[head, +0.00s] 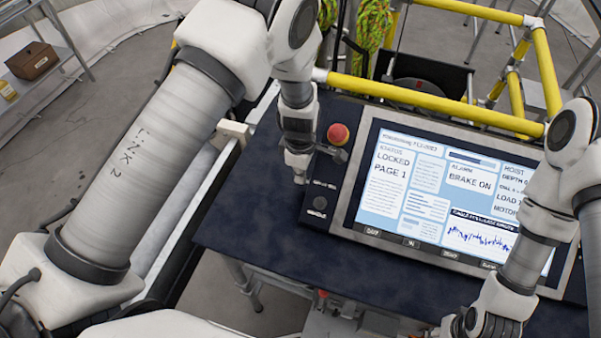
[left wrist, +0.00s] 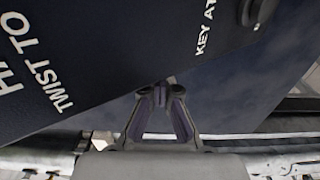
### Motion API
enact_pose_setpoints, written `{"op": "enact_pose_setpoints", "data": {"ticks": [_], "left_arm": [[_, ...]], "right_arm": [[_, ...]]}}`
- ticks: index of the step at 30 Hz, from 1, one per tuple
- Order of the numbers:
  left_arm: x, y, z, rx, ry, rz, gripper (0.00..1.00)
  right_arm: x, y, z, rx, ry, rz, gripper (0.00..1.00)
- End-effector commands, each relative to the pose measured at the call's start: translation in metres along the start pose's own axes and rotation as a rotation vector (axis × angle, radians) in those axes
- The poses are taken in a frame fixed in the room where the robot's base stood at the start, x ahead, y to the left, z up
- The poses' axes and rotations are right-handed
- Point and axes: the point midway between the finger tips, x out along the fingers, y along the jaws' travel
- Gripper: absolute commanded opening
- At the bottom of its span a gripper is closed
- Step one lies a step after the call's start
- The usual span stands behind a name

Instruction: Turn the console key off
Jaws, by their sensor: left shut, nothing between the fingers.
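The console (head: 349,187) has a dark side panel left of its lit screen (head: 433,187), which reads "LOCKED" and "BRAKE ON". A small round dark switch (head: 320,203), probably the key switch, sits low on that panel. In the left wrist view a dark round part (left wrist: 259,11) is cut by the top edge, beside the lettering "KEY AT"; the key's angle is not readable. My left gripper (head: 299,178) is shut and empty by the panel's left edge, up and left of the switch. Its closed fingertips (left wrist: 160,92) show in the left wrist view. My right gripper (head: 482,326) is partly cut off at bottom right.
A red mushroom button (head: 338,134) stands on the panel above the switch, close to my left gripper. The dark blue desk (head: 255,224) is clear left of the console. Yellow rails (head: 430,104) run behind the console. A shelf with a brown box (head: 32,61) is far left.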

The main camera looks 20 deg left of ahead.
Motion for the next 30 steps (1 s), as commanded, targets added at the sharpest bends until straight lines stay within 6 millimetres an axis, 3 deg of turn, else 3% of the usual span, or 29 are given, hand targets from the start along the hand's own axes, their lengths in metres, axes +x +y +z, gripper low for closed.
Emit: {"op": "enact_pose_setpoints", "data": {"ticks": [12,21,22,26,30], "left_arm": [[0.005,0.005,0.001,0.001,-0.004,-0.104,0.0],[0.002,0.004,0.0,0.0,0.0,-0.122,0.0],[0.002,0.004,0.0,0.0,0.0,-0.122,0.05],[0.002,0.004,0.0,0.0,0.0,-0.122,0.5],[0.002,0.004,0.0,0.0,0.0,-0.122,0.5]], "right_arm": [[0.018,0.0,0.0,0.0,0.0,0.0,0.4],[0.017,0.0,0.0,0.0,0.0,0.0,0.4],[0.017,0.0,0.0,0.0,0.0,0.0,0.4],[0.017,0.0,0.0,0.0,0.0,0.0,0.4],[0.017,0.0,0.0,0.0,0.0,0.0,0.4]]}}
